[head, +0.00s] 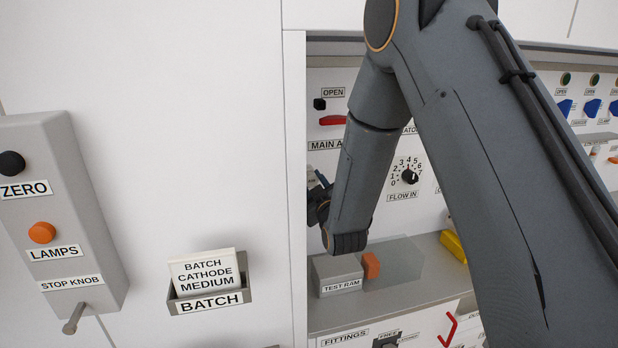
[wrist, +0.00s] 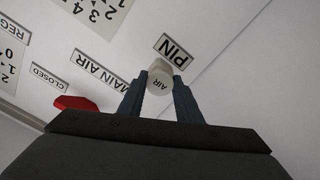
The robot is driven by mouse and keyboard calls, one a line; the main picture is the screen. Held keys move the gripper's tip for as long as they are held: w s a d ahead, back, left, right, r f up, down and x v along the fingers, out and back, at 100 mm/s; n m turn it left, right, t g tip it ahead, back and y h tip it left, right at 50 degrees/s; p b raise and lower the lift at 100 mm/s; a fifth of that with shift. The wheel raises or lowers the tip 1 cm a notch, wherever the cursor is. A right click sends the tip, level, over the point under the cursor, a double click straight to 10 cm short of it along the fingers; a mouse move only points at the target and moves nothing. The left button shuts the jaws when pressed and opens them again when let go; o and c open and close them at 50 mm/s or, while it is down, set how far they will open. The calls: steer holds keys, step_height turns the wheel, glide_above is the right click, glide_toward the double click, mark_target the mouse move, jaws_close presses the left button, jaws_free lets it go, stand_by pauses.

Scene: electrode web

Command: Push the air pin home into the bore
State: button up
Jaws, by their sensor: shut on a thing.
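The pin is right beside the PIN label (wrist: 174,52) on the white panel. The bore is hidden, and I cannot tell how deep the pin sits.
A red handle (head: 333,120) and the MAIN AIR label (head: 321,145) are above my gripper. The FLOW IN dial (head: 408,176) is to the right. A white wall is left.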

mark_target(312, 177)
steer(key=shift+s+d, duration=0.2)
steer(key=shift+s, duration=0.4)
stand_by(0.3)
steer(key=shift+v, duration=1.75)
steer(key=shift+r+p, duration=0.4)
steer(key=shift+r, duration=0.1)
steer(key=s+d+r+p, duration=0.2)
steer(key=r, duration=0.7)
steer(key=s+d+r+p, duration=0.1)
steer(key=d+r+p, duration=0.2)
steer(key=r, duration=0.7)
steer(key=shift+s+r, duration=0.2)
steer(key=shift+s, duration=0.15)
steer(key=shift+b+x, duration=0.95)
steer(key=shift+x, duration=1.9)
